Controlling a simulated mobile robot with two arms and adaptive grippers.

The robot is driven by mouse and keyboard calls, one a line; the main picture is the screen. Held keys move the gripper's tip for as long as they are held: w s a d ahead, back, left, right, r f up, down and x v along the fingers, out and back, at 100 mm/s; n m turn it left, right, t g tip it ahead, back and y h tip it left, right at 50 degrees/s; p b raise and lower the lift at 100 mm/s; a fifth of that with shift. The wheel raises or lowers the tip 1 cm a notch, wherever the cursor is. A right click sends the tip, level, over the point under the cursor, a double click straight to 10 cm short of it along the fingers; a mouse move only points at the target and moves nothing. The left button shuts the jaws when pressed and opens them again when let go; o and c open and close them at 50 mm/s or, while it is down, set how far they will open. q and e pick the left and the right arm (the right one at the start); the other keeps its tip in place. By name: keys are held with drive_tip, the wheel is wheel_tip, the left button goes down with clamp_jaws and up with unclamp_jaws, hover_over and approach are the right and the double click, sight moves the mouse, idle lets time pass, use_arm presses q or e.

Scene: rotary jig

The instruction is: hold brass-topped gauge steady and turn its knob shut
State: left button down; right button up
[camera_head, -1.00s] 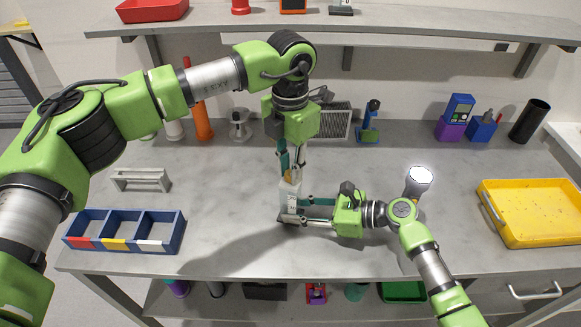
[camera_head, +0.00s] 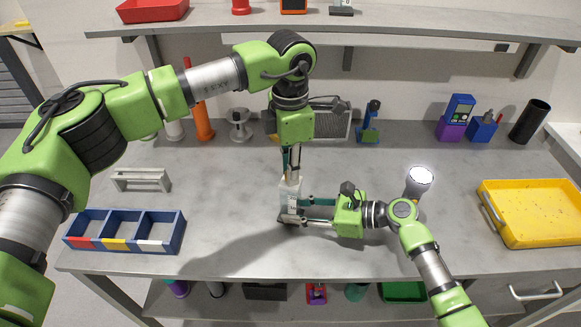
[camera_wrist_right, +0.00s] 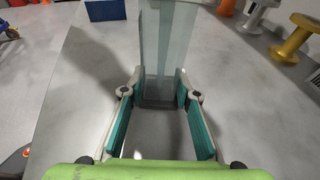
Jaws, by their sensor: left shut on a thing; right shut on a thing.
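The gauge (camera_head: 289,199) is a pale upright block standing on the grey bench near its middle. In the right wrist view its body (camera_wrist_right: 168,45) looks grey-green and glassy. My right gripper (camera_head: 290,211) reaches in from the right, low down, and is shut on the gauge's body; its teal fingers (camera_wrist_right: 160,92) lie on both sides of it. My left gripper (camera_head: 291,176) points straight down from above and is shut at the gauge's top. The brass top and the knob are hidden behind its fingers.
A blue three-part bin (camera_head: 125,247) and a grey bracket (camera_head: 141,179) are at the left. A flashlight (camera_head: 417,183) stands right of the gauge, near my right arm. A yellow tray (camera_head: 535,238) is at the far right. The bench front between bin and tray is mostly clear.

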use_arm(q)
drive_tip(key=c, duration=1.9)
unclamp_jaws()
wheel_tip(320, 180, up, 12)
drive_tip(key=shift+r, duration=0.1)
use_arm(e)
drive_tip(key=o, duration=0.9)
